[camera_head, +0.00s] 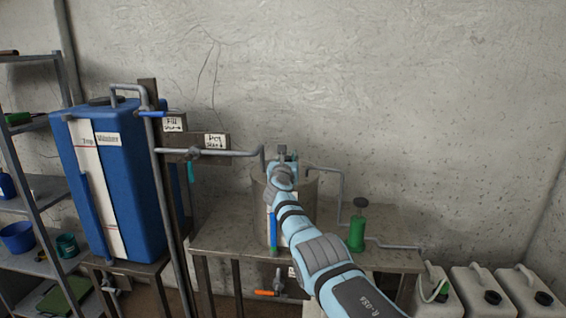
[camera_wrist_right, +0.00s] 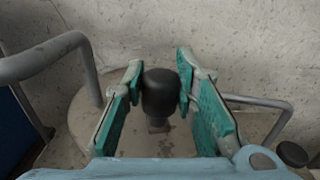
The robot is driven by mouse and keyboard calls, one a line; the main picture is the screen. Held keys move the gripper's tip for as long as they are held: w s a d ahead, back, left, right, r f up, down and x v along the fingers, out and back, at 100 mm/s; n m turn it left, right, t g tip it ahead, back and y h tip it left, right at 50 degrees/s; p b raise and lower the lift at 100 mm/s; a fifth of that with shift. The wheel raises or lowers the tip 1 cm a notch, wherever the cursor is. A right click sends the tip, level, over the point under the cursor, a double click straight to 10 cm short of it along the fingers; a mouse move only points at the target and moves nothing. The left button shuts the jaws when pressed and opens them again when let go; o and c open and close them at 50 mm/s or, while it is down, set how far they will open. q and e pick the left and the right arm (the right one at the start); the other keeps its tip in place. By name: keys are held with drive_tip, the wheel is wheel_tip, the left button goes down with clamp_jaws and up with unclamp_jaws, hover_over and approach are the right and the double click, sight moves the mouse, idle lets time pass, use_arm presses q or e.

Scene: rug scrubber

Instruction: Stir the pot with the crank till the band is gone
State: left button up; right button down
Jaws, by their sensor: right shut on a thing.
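The pot (camera_head: 308,187) is a grey-brown cylinder on a metal table, largely hidden behind my right arm in the head view. Its round top (camera_wrist_right: 85,122) shows in the right wrist view. The crank's black knob (camera_wrist_right: 160,95) stands upright above the pot top. My right gripper (camera_wrist_right: 160,75) is shut on this knob, with a teal-padded finger on each side. In the head view the right gripper (camera_head: 283,158) is over the pot, and it hides the knob. A blue upright strip (camera_head: 272,232) shows on the pot's front. I cannot make out the band. My left gripper is out of view.
A blue tank (camera_head: 130,185) stands at left, with a grey pipe (camera_head: 225,153) running to the pot. A green bottle (camera_head: 357,228) stands right of the pot. White jugs (camera_head: 480,290) stand at lower right.

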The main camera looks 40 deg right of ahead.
drive_tip(key=shift+s+d+r, duration=0.2)
drive_tip(key=shift+d+r, duration=0.05)
drive_tip(key=shift+d, duration=0.1)
drive_tip(key=shift+s+d+f+p, duration=0.15)
drive_tip(key=shift+s+d, duration=0.05)
drive_tip(key=shift+d, duration=0.4)
drive_tip(key=shift+s+d+f+p, duration=0.1)
drive_tip(key=shift+s+d+p, duration=0.1)
drive_tip(key=shift+d, duration=0.4)
drive_tip(key=c, duration=1.2)
unclamp_jaws()
drive_tip(key=shift+d+f, duration=0.1)
drive_tip(key=shift+d, duration=0.05)
drive_tip(key=shift+c, duration=0.2)
